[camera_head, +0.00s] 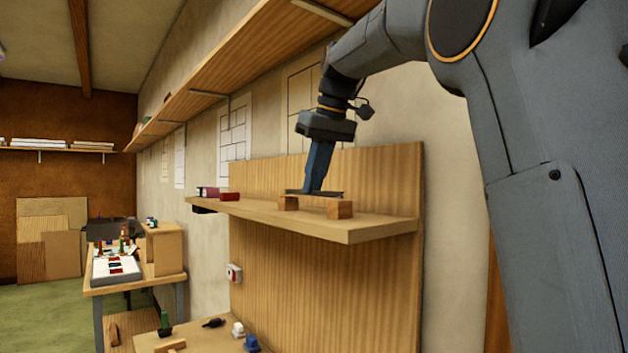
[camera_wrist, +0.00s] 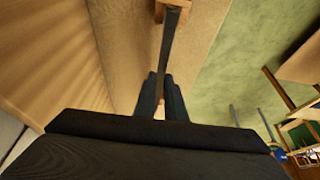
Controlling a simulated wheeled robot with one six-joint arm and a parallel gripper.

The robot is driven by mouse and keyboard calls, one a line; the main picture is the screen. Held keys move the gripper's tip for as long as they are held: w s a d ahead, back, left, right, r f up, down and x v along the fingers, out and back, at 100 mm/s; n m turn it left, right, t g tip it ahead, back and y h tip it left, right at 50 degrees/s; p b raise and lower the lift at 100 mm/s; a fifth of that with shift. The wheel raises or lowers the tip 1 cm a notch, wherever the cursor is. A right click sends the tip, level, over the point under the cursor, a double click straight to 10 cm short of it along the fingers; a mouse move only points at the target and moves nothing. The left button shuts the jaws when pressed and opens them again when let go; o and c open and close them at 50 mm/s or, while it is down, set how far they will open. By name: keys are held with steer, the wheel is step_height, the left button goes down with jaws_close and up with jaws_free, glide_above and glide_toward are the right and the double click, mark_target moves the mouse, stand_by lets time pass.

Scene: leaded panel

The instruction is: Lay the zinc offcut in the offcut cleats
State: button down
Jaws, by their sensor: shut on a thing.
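The zinc offcut is a thin dark strip (camera_head: 331,194); it also shows in the wrist view (camera_wrist: 170,42), running away from between the fingers. My gripper (camera_head: 313,189) points down over the wooden shelf and is shut on the strip near its middle; its two dark fingers also show in the wrist view (camera_wrist: 162,98). The offcut cleats are two small wooden blocks on the shelf, a left one (camera_head: 288,203) and a right one (camera_head: 340,210). The strip spans across above both blocks. I cannot tell whether it touches them. In the wrist view its far end overlaps a block (camera_wrist: 185,5).
The shelf (camera_head: 370,228) is fixed to a wooden back panel (camera_head: 390,180). Red and dark small blocks (camera_head: 208,192) lie at its left end. A long upper shelf (camera_head: 240,70) runs above. A bench (camera_head: 165,277) with tools stands lower left. The shelf's right end is clear.

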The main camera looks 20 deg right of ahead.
steer(key=shift+f+b, duration=0.6)
steer(key=shift+f, duration=0.3)
steer(key=c, duration=1.7)
jaws_free()
steer(key=shift+c, duration=0.2)
steer(key=b+v, duration=0.1)
steer(key=v, duration=0.6)
steer(key=shift+s+r, duration=0.1)
steer(key=shift+r, duration=0.3)
steer(key=shift+s, duration=0.15)
